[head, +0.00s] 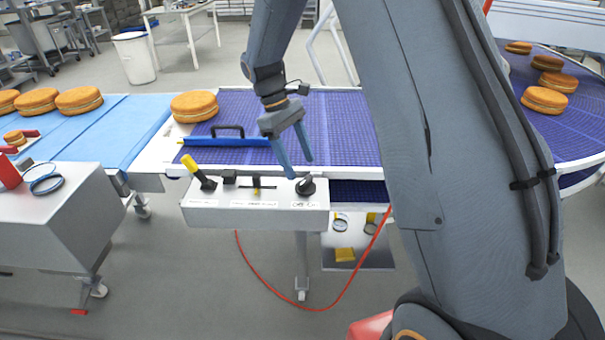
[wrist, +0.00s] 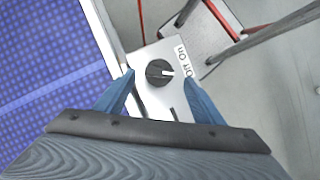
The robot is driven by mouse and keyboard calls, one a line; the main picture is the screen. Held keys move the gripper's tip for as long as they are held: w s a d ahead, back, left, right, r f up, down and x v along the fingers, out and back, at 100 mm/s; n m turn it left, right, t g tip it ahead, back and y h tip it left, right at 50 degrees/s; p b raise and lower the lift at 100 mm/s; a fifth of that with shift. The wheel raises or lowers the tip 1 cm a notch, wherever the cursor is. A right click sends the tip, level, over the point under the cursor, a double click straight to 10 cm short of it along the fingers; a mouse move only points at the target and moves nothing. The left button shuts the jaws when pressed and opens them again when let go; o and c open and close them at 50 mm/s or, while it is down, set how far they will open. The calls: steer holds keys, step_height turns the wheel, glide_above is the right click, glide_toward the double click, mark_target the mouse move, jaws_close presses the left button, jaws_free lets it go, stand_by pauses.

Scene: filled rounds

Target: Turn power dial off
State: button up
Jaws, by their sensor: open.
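The power dial is a round black knob (head: 306,187) at the right end of the grey control box (head: 255,217). My gripper (head: 300,168) is open and points down over the dial. In the wrist view its two blue fingers stand on either side of the dial, apart from it; the gripper (wrist: 158,76) holds nothing.
The box also carries a yellow-tipped lever (head: 196,171) and a small slider (head: 257,187). A blue bar with a black handle (head: 226,130) lies across the purple conveyor (head: 335,125) behind. Filled rounds (head: 194,106) sit on the belts. A red cable (head: 340,293) hangs below.

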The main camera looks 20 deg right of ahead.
steer(key=shift+b+v, duration=0.35)
steer(key=shift+v, duration=1.2)
steer(key=s+d+f+m+t+y, duration=0.1)
steer(key=s+m, duration=0.3)
steer(key=s, duration=0.6)
steer(key=s+d+f+m+t+y, duration=0.1)
steer(key=s+m+t, duration=0.2)
steer(key=s, duration=0.6)
steer(key=shift+s+m+t+y+b, duration=0.35)
steer(key=shift+s+m+t+y, duration=0.05)
steer(key=shift+m, duration=0.2)
